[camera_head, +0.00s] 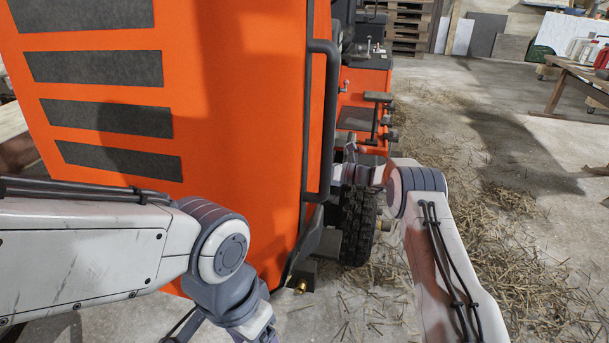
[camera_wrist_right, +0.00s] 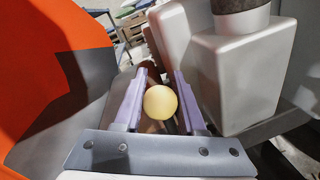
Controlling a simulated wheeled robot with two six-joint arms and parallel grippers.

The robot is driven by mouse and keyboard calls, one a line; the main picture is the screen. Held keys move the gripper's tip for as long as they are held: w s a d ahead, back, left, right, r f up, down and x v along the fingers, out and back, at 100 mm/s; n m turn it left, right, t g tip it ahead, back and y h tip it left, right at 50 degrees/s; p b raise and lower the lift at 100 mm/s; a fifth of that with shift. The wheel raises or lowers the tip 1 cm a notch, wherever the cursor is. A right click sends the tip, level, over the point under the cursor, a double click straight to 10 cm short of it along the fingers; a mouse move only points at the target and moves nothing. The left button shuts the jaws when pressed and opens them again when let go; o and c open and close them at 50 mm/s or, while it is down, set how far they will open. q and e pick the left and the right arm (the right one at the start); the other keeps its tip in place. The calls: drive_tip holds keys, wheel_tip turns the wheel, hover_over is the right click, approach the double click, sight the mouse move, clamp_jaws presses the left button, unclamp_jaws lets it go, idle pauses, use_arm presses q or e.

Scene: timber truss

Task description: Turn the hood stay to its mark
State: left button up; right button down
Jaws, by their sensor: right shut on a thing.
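A round yellow knob (camera_wrist_right: 160,102) sits between the two pale purple fingers of my right gripper (camera_wrist_right: 161,82) in the right wrist view. The fingers are shut on it from both sides. The rod or stay behind the knob is mostly hidden by the knob and fingers, and I cannot make out the mark. In the head view my right arm reaches in beside the machine, past the orange hood (camera_head: 235,110); the knob cannot be made out there. My left arm bends down at the lower left, and its gripper is out of frame.
A black tubular bar (camera_head: 329,115) runs along the hood's right edge. A dark treaded tyre (camera_head: 357,225) stands below my right wrist. A grey block-shaped housing (camera_wrist_right: 243,75) is close to the right finger. Straw-strewn floor lies open at right, with a wooden bench (camera_head: 585,82) beyond.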

drive_tip(key=shift+w+d+f+b, duration=0.15)
drive_tip(key=shift+w+f+b, duration=0.1)
drive_tip(key=shift+w+b, duration=0.15)
drive_tip(key=c, duration=0.5)
unclamp_jaws()
drive_tip(key=shift+r, duration=0.1)
drive_tip(key=p+v, duration=0.3)
drive_tip(key=v, duration=0.7)
drive_tip(key=shift+d, duration=0.25)
drive_tip(key=shift+s, duration=0.1)
